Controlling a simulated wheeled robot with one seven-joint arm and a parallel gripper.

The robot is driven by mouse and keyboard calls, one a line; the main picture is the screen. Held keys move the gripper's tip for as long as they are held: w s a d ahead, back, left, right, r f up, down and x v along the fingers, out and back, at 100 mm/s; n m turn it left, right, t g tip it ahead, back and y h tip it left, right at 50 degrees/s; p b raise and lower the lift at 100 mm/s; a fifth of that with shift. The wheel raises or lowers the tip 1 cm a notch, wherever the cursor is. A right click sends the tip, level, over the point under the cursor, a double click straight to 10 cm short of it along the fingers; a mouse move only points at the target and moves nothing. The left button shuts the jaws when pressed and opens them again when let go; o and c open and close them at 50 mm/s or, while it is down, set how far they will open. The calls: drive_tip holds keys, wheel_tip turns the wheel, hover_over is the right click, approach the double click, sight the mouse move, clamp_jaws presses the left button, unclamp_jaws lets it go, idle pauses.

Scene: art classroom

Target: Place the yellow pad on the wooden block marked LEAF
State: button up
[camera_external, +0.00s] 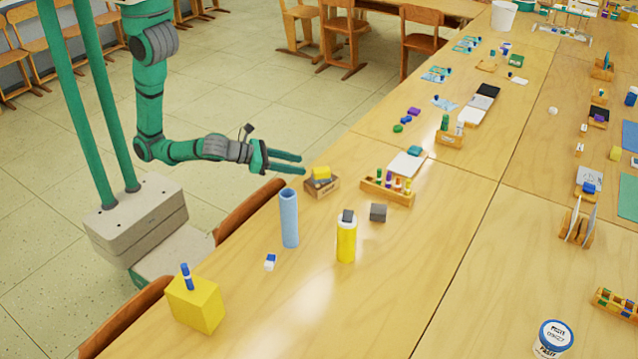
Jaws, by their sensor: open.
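A small yellow pad (321,172) sits on a small wooden block (323,192) near the table's left edge. The block has dark marks on its front, too small to read for sure as LEAF. A dark part shows beside the pad on top of the block. My gripper (303,164) is open and empty, just left of the pad and about level with it. Its two green fingers point right toward the pad. A small gap shows between the fingertips and the pad.
A blue tube (289,218) and a yellow cylinder (347,241) with a grey block on top stand in front. A grey cube (378,212) and a wooden rack of markers (387,193) are to the right. A yellow box (195,303) holds a blue marker. Chairs line the left edge.

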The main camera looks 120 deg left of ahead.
drive_tip(key=shift+v, duration=1.2)
drive_tip(key=shift+f, duration=0.1)
drive_tip(key=d+f+n+h, duration=0.1)
drive_tip(key=n, duration=0.1)
drive_tip(key=s+d+f+n+t+h, duration=0.1)
drive_tip(key=f+n, duration=0.1)
drive_tip(key=n, duration=0.1)
drive_tip(key=s+d+f+n+h, duration=0.1)
drive_tip(key=n, duration=0.1)
drive_tip(key=shift+d+f+n+t, duration=0.3)
drive_tip(key=shift+d+f+t, duration=0.05)
drive_tip(key=shift+d+t, duration=0.05)
drive_tip(key=s+d+r+n+t+h, duration=0.2)
drive_tip(key=s+d+n+h, duration=0.1)
drive_tip(key=s+n, duration=0.6)
drive_tip(key=s+d+r+n+t+h, duration=0.2)
drive_tip(key=s+d+n, duration=0.4)
drive_tip(key=s+n, duration=0.3)
drive_tip(key=shift+d+r+n+h, duration=0.15)
drive_tip(key=shift+r+n+h, duration=0.4)
drive_tip(key=shift+n+h, duration=0.15)
drive_tip(key=shift+s, duration=0.1)
